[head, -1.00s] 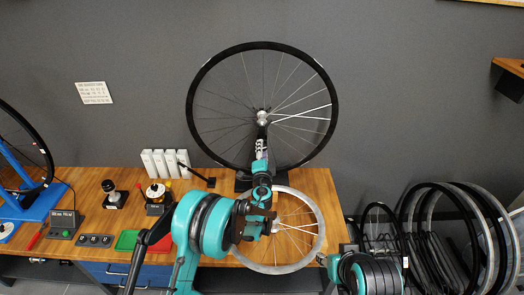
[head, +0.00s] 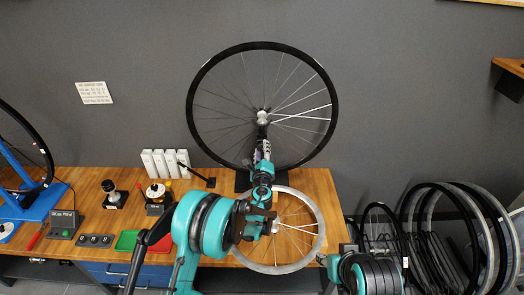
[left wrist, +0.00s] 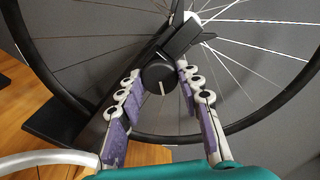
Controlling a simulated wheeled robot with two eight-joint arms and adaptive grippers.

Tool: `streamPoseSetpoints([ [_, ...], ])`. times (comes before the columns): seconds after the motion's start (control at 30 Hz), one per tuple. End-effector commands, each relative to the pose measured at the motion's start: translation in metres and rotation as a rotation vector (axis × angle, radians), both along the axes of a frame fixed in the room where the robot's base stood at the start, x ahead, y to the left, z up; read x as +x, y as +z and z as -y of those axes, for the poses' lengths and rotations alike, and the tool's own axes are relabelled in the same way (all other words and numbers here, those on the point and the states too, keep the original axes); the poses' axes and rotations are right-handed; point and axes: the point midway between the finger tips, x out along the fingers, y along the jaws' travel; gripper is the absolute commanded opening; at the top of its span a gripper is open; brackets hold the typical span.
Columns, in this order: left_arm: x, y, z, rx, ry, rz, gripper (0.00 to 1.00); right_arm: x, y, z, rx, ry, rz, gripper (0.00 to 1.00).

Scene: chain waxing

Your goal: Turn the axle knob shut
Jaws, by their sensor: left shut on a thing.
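The axle knob (left wrist: 158,76) is round and black with a white line on its face. It sits at the hub of the upright wheel (head: 333,100), on a dark stand arm. My left gripper (head: 263,148) reaches up to the hub in the head view. In the left wrist view its two purple-padded fingers (left wrist: 160,78) lie on either side of the knob, shut on it. In the head view the knob is too small and covered to make out. The right gripper is not in view; only part of my right arm shows at the lower right.
Switch boxes, white boxes (head: 165,162), and green and red trays (head: 127,240) are at left. Several wheels stand in a rack (head: 440,230) at right.

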Motion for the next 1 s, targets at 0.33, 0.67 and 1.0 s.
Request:
streamPoseSetpoints([
  [0.33,-0.0005,-0.0008,0.0008,0.325,-0.001,0.0,0.06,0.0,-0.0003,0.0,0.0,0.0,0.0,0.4],
  [0.67,-0.0006,-0.0009,0.0008,0.626,-0.001,0.0,0.06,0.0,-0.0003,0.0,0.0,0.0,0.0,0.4],
  [1.0,-0.0007,-0.0011,0.0008,0.842,-0.001,0.0,0.06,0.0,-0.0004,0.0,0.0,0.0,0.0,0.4],
])
